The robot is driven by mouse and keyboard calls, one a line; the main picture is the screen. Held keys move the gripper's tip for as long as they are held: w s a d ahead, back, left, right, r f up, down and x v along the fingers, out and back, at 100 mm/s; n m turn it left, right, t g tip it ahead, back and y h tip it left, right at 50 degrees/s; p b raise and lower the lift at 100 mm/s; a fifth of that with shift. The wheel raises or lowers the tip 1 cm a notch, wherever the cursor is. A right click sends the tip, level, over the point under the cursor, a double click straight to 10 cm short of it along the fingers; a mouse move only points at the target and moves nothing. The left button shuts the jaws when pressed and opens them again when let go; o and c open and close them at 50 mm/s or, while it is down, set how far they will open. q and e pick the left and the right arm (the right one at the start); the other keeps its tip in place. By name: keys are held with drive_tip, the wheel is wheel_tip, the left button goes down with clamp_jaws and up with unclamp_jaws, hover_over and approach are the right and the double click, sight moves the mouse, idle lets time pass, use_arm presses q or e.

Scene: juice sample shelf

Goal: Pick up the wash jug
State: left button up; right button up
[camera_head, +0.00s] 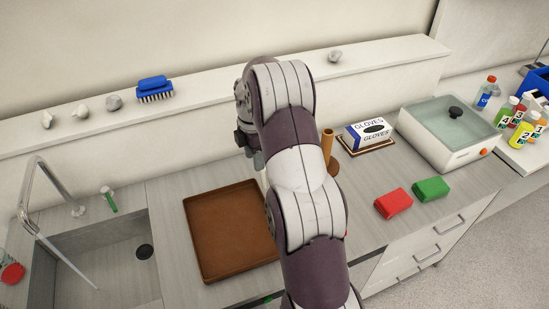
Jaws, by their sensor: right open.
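I cannot make out a wash jug in the head view; my right arm covers the middle of the counter and may hide it. My right gripper (246,134) is at the far end of that arm, near the front of the back ledge. Only its left side shows and the arm hides the rest. It is open, and I see nothing held in it. My left gripper is out of view.
A brown tray (222,262) lies left of my arm, beside the sink (105,262) with its tap (35,190). Right of the arm are a brown upright post (327,143), a gloves box (368,133), red (393,203) and green (431,188) blocks, and a lidded bath (440,150).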

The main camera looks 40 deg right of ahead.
drive_tip(key=d, duration=0.1)
drive_tip(key=d+n, duration=0.1)
drive_tip(key=d, duration=0.1)
drive_tip(key=shift+w+f+n+b, duration=0.2)
drive_tip(key=shift+w+n+b, duration=0.1)
drive_tip(key=shift+n, duration=0.1)
drive_tip(key=b, duration=0.5)
hover_over(264, 179)
drive_tip(key=f, duration=0.5)
drive_tip(key=shift+w+d+f, duration=0.1)
drive_tip(key=shift+w, duration=0.3)
wheel_tip(264, 179, down, 4)
drive_tip(key=p, duration=0.4)
drive_tip(key=shift+s, duration=0.1)
wheel_tip(264, 179, down, 2)
drive_tip(key=shift+f, duration=0.3)
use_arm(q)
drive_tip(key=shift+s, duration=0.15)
use_arm(e)
clamp_jaws()
